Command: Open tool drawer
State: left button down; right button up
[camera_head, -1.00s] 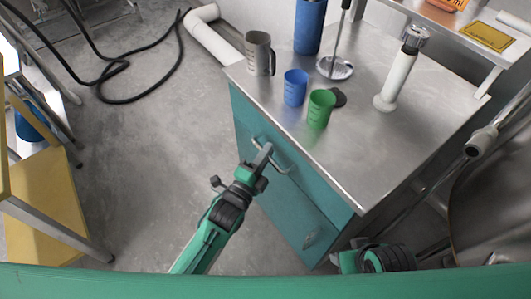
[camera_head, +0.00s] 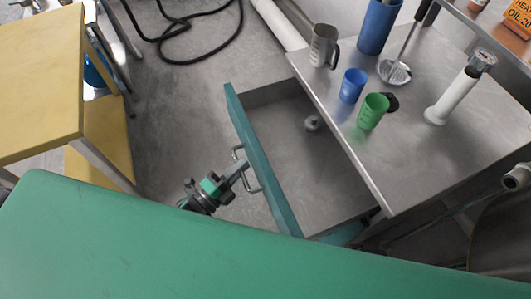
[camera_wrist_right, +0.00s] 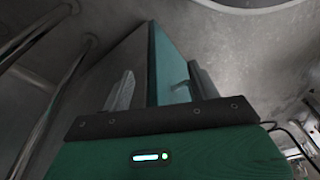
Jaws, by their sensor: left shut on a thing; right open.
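The tool drawer (camera_head: 262,155) has a teal front and is pulled well out of the cabinet under the metal worktop. Its grey inside shows in the head view, with a small round metal piece (camera_head: 312,122) near the back. My left gripper (camera_head: 240,168) is shut on the drawer's metal handle (camera_head: 250,182) at the outer face. My right gripper (camera_wrist_right: 160,88) is open and shows only in the right wrist view.
On the worktop (camera_head: 420,165) stand a grey jug (camera_head: 323,48), a blue cup (camera_head: 352,85), a green cup (camera_head: 372,110), a tall blue container (camera_head: 378,25) and a white cylinder tool (camera_head: 452,97). A yellow-topped table (camera_head: 40,90) is at left.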

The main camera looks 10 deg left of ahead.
pick_arm(q)
jog(key=s+a+p, duration=0.1)
jog(key=s+a, duration=0.4)
jog(key=a, duration=0.2)
pick_arm(e)
jog(key=f, duration=0.2)
jog(key=s+f, duration=0.1)
jog(key=f, duration=0.1)
jog(key=shift+d+f, duration=0.2)
pick_arm(q)
jog(key=shift+a, duration=0.1)
jog(key=c, duration=1.5)
grip_release()
jog(key=shift+o, duration=0.2)
jog(key=b+v, duration=0.1)
jog(key=v, duration=1.3)
pick_arm(e)
jog(key=r, duration=0.4)
jog(key=shift+w+a, duration=0.15)
jog(key=shift+w, duration=0.25)
jog(key=shift+f, duration=0.1)
